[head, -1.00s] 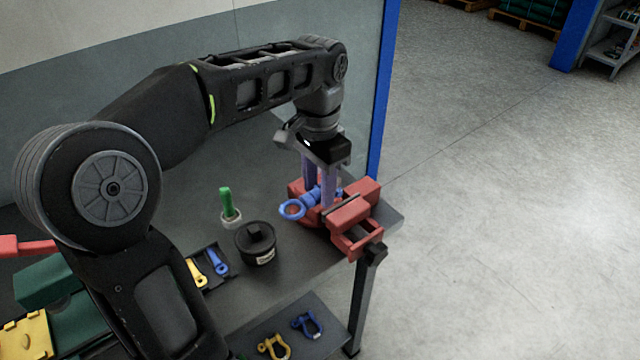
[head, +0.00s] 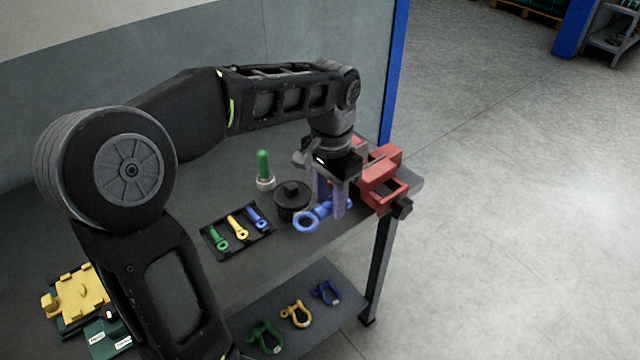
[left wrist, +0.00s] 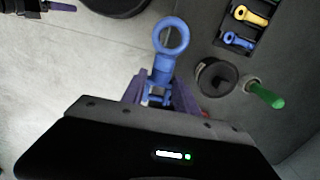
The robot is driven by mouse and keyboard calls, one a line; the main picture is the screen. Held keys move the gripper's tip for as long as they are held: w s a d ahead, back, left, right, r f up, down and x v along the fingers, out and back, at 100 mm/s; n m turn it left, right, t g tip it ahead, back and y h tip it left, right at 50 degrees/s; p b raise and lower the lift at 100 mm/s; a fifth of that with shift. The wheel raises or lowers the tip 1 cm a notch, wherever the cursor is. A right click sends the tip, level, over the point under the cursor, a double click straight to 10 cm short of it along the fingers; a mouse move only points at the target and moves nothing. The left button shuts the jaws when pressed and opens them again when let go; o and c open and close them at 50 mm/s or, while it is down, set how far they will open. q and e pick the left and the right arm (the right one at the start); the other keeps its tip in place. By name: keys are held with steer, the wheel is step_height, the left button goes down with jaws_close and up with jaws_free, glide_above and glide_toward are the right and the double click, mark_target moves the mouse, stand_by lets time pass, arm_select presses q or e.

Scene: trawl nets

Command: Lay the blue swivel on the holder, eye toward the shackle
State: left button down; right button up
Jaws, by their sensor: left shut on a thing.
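The blue swivel (head: 316,214) is held between the purple fingers of my left gripper (head: 331,206), in front of the red vise. Its ring-shaped eye points left and toward the viewer in the head view. In the left wrist view the swivel (left wrist: 162,68) sticks out past the fingers of the left gripper (left wrist: 160,92), eye outermost. A blue shackle (head: 326,292) lies on the lower shelf, beside a yellow shackle (head: 296,313) and a green one (head: 265,338). I cannot tell which thing is the holder.
The red vise (head: 382,172) stands at the bench's right end. A black tray (head: 213,243) holds green, yellow and blue pins. A yellow fixture (head: 80,292) is at lower left.

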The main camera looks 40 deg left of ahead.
arm_select(q)
steer(key=w+d+f+n, duration=0.1)
steer(key=d+f, duration=0.4)
steer(key=f, duration=0.7)
steer(key=w+d+f+n, duration=0.1)
steer(key=w+d+f, duration=0.3)
steer(key=f, duration=0.8)
steer(key=shift+d+n, duration=0.4)
steer(key=shift+d, duration=0.25)
steer(key=shift+r, duration=0.1)
